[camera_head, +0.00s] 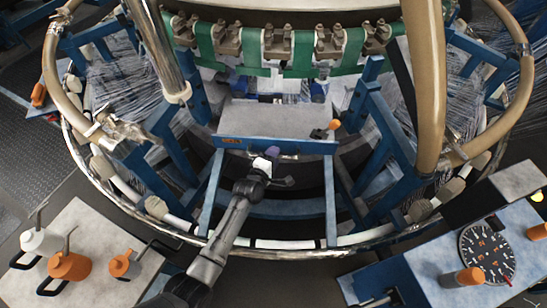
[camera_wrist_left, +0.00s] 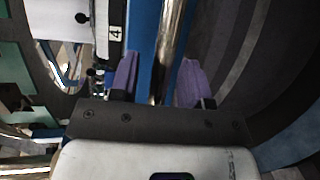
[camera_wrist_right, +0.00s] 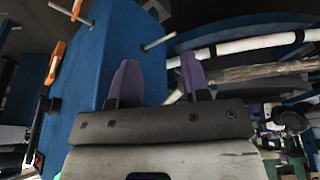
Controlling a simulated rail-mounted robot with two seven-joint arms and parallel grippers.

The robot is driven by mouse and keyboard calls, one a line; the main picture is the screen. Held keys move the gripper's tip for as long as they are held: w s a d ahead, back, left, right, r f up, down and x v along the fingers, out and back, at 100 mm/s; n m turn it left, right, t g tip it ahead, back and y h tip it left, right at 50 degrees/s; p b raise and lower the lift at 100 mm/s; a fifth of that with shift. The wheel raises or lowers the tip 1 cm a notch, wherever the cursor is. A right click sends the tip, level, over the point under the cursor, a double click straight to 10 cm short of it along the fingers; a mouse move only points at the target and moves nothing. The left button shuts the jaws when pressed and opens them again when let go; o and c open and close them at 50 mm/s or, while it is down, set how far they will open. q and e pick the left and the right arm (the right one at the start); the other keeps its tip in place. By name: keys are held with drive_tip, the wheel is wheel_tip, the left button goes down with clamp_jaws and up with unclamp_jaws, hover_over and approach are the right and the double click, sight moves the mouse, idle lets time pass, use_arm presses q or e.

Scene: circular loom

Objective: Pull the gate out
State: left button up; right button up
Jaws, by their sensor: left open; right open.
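What looks like the gate is a blue crossbar (camera_head: 305,146) with a small orange label, at the front middle of the circular loom, below a grey plate. My left gripper (camera_head: 268,158) is at the crossbar's front side, near its middle. In the left wrist view its purple fingers (camera_wrist_left: 158,78) are open, with a blue bar (camera_wrist_left: 168,20) and a shiny metal rod between them in the picture; I cannot tell whether they touch. My right gripper (camera_wrist_right: 158,80) is open and empty in the right wrist view, in front of a blue cabinet; it does not show in the head view.
Blue frame posts (camera_head: 212,190) stand on both sides of the crossbar. A curved rail (camera_head: 290,243) runs below it. A table with orange and white cans (camera_head: 70,266) is at lower left. A blue bench with a dial (camera_head: 487,254) is at lower right. Thick tan pipes (camera_head: 426,80) flank the loom.

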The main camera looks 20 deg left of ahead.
use_arm(q)
drive_tip(key=shift+w, duration=0.1)
clamp_jaws()
idle(0.4)
